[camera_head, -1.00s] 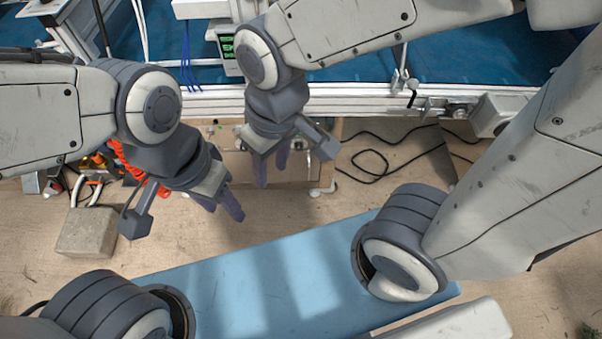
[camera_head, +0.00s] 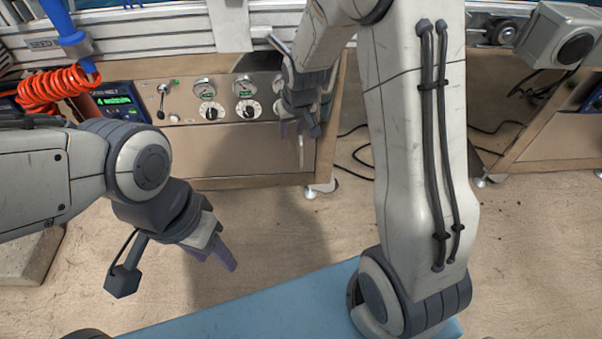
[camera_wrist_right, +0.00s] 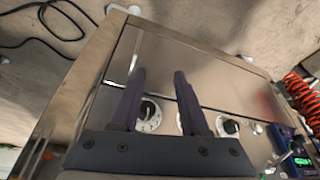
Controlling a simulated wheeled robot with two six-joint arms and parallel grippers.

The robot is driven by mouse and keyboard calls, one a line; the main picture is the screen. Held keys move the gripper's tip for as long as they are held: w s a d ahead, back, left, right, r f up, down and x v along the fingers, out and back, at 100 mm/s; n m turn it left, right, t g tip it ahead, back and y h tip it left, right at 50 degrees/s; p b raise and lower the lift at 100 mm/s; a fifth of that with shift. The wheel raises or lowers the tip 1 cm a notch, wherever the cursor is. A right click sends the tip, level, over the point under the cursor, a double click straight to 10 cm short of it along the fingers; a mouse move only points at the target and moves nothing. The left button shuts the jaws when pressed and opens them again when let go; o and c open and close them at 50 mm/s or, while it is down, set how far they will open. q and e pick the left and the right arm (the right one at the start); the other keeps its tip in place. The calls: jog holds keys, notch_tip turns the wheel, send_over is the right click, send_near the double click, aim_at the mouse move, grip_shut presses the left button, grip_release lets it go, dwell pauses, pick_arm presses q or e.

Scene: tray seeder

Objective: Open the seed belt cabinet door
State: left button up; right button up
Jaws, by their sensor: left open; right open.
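The metal cabinet (camera_head: 185,90) stands under the work table, with gauges and knobs on its upper panel. Below them is a plain door panel (camera_head: 235,150) that looks closed, with a pale upright handle (camera_head: 301,152) near its right end. My right gripper (camera_head: 298,129) is open just in front of the cabinet, close above the handle in the head view. In the right wrist view my right gripper (camera_wrist_right: 160,76) has its fingers apart over the cabinet front. The handle (camera_wrist_right: 133,64) shows beside the left finger, partly hidden; contact cannot be told. My left gripper (camera_head: 217,258) is open and empty, away from the cabinet.
A red coiled hose (camera_head: 52,88) hangs at the left, by a small blue controller (camera_head: 115,101). Black cables (camera_head: 357,150) lie on the floor right of the cabinet. The floor (camera_head: 260,225) before the door is clear.

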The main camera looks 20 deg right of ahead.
jog(key=m+b, duration=0.1)
jog(key=b, duration=0.4)
send_near(302, 153)
jog(key=f, duration=0.2)
jog(key=shift+t+h, duration=0.3)
jog(key=b+x, duration=0.2)
jog(key=x, duration=0.2)
jog(key=b+x, duration=0.3)
jog(key=x, duration=0.2)
jog(key=shift+w+a+f, duration=0.15)
jog(key=shift+w+a, duration=0.05)
jog(key=shift+a, duration=0.05)
pick_arm(q)
notch_tip(302, 153, down, 12)
jog(key=shift+f, duration=0.2)
pick_arm(e)
jog(key=shift+c, duration=0.3)
grip_shut()
